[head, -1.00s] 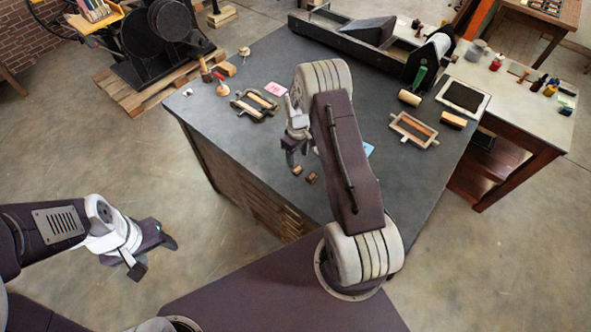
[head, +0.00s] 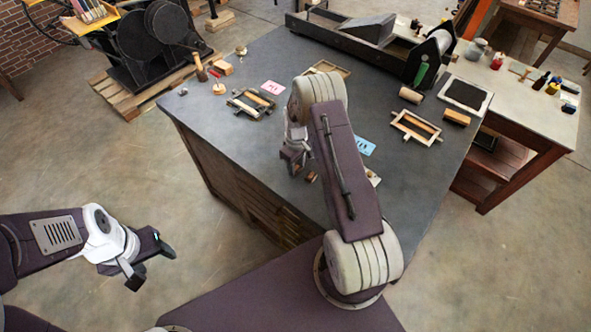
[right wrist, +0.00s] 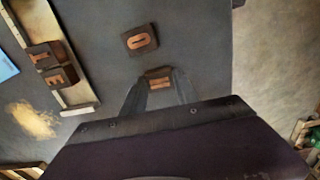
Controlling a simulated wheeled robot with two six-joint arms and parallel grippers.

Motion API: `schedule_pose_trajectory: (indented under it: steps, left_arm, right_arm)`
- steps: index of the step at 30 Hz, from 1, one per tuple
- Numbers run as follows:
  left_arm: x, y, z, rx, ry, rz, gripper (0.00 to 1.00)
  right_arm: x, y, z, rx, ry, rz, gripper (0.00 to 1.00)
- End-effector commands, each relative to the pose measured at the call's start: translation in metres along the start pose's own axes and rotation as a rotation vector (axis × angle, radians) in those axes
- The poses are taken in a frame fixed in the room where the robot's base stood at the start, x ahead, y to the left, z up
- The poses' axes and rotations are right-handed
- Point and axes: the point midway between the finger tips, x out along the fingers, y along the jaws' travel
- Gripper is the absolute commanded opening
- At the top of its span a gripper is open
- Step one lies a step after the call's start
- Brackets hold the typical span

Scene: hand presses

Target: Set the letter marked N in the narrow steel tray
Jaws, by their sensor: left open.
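In the right wrist view, a small wooden letter block (right wrist: 158,80) sits between the fingertips of my right gripper (right wrist: 160,88); its mark looks like an N but is partly hidden. Whether the fingers press on it is unclear. The right gripper also shows in the head view (head: 294,163), low over the near part of the table. The narrow steel tray (right wrist: 77,96) lies to the left in the right wrist view, holding the blocks I (right wrist: 43,56) and E (right wrist: 62,76). In the head view my arm hides most of it. My left gripper (head: 153,262) is open and empty, off the table.
A block marked O (right wrist: 140,40) lies loose beyond my right gripper. A blue card (head: 365,145) and a pink card (head: 272,87) lie on the dark table (head: 228,125). Wooden frames (head: 416,127) and a roller (head: 410,95) stand farther right.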

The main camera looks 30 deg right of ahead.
Motion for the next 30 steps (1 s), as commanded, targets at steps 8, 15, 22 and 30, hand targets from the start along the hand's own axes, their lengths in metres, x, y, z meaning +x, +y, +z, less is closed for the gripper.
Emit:
schedule_pose_trajectory:
  steps: [8, 15, 22, 30]
  left_arm:
    - [-0.008, 0.0, -0.001, 0.0, 0.0, 0.0, 0.57]
    - [-0.021, 0.0, -0.002, 0.0, 0.0, 0.0, 0.57]
    - [-0.033, 0.001, -0.003, 0.0, 0.0, 0.0, 0.57]
    - [-0.035, 0.001, -0.004, 0.0, 0.0, 0.0, 0.57]
  right_arm:
    - [-0.01, 0.0, 0.0, 0.0, 0.001, 0.001, 0.0]
    - [-0.028, 0.0, 0.0, 0.0, 0.001, 0.001, 0.0]
    - [-0.045, 0.0, 0.0, 0.0, 0.001, 0.001, 0.0]
    - [-0.05, 0.0, 0.0, 0.0, 0.0, 0.0, 0.0]
